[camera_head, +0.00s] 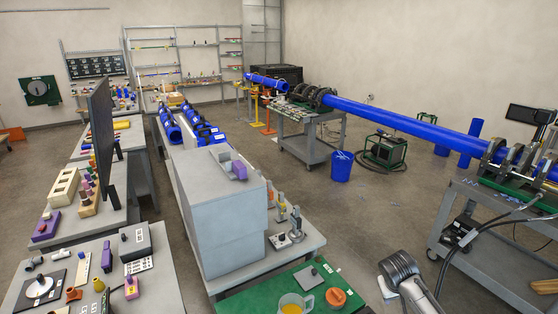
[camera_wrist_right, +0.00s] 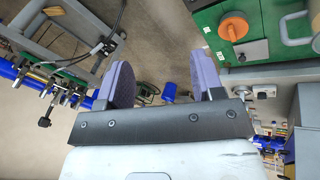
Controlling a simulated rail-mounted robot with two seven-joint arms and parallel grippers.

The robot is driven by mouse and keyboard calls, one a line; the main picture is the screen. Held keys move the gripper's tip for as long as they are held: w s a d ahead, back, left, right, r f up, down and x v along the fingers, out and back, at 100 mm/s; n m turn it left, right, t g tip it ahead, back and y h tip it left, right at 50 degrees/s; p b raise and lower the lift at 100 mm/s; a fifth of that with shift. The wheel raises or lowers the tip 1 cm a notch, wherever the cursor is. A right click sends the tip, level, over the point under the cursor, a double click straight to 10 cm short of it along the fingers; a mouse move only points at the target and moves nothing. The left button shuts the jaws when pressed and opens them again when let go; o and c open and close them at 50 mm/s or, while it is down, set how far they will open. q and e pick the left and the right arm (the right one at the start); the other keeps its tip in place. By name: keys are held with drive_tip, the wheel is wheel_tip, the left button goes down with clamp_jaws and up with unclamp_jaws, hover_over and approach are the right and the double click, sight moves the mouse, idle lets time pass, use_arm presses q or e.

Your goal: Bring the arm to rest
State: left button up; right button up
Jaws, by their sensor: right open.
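My right arm (camera_head: 411,288) comes in at the bottom right of the head view, over the floor between the green-topped table and the pipe fusion cart. In the right wrist view my right gripper (camera_wrist_right: 163,82) has its two purple-grey fingers wide apart. Nothing is between the fingers; floor shows through the gap. Its fingertips are hard to make out in the head view. My left gripper and left arm are not in view.
The fusion cart (camera_head: 482,245) with clamps and a long blue pipe (camera_head: 400,123) stands right of my arm.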

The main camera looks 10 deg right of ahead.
drive_tip(key=w+a+r+n+t, duration=0.2)
drive_tip(key=a+r+n+t, duration=0.15)
drive_tip(key=a+r, duration=0.4)
drive_tip(key=s+a+r+n+t+y, duration=0.2)
drive_tip(key=s+a+r+t, duration=0.15)
drive_tip(key=s+a, duration=0.45)
drive_tip(key=s+a+f+m+g+y, duration=0.1)
drive_tip(key=s+a+f+g, duration=0.1)
drive_tip(key=s+f, duration=0.65)
drive_tip(key=s+a+f+g, duration=0.15)
drive_tip(key=s+f, duration=0.25)
drive_tip(key=s, duration=0.9)
drive_tip(key=s+a+f+m+g+y, duration=0.1)
drive_tip(key=s+a+f+g, duration=0.1)
drive_tip(key=s+f, duration=0.7)
drive_tip(key=w+p+v, duration=0.1)
drive_tip(key=p+v, duration=1.3)
drive_tip(key=v, duration=0.1)
drive_tip(key=shift+w+r, duration=0.25)
drive_tip(key=shift+r, duration=0.35)
